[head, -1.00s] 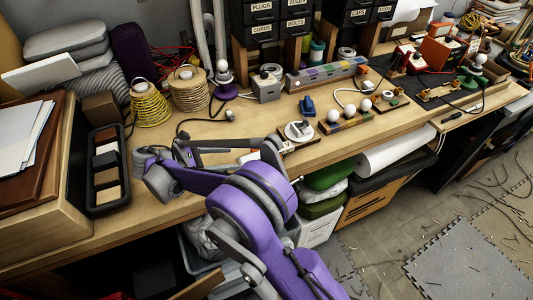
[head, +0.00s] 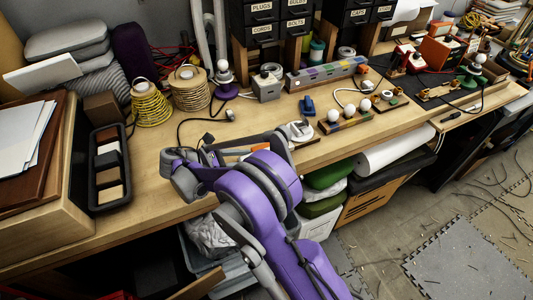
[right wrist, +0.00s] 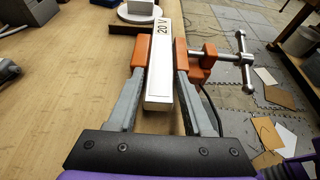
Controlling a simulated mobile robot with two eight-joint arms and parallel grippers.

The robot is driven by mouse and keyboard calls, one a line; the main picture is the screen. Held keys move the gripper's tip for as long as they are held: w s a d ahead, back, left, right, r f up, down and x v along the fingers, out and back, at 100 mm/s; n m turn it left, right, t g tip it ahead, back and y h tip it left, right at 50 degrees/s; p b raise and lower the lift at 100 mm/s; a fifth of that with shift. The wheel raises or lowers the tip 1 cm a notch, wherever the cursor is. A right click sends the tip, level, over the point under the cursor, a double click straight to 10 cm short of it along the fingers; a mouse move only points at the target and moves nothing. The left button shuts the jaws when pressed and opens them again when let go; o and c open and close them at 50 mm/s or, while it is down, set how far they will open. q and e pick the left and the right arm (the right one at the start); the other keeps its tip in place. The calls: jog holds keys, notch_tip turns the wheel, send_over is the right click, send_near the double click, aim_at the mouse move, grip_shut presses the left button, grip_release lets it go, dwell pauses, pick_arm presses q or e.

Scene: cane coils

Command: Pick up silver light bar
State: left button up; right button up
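The silver bar (right wrist: 159,75), marked "20 V", shows in the right wrist view, running away from me near the bench edge. My right gripper (right wrist: 162,78) has its grey fingers on either side of the bar's near end. Whether both fingers press on it is hard to see. Orange clamp-like parts flank the bar at the fingertips, and the right one (right wrist: 198,66) carries a metal screw with a T-handle. In the head view my right gripper (head: 262,143) is over the bench front, and the bar cannot be made out clearly there. My left gripper is not in view.
A white disc on a dark base (head: 301,130) stands just beyond the bar. White bulbs on a wooden strip (head: 345,122) and a blue item (head: 308,106) are farther right. Yellow (head: 150,105) and tan (head: 190,90) spools stand at the back left.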

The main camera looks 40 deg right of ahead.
grip_shut()
jog(key=shift+r, duration=0.1)
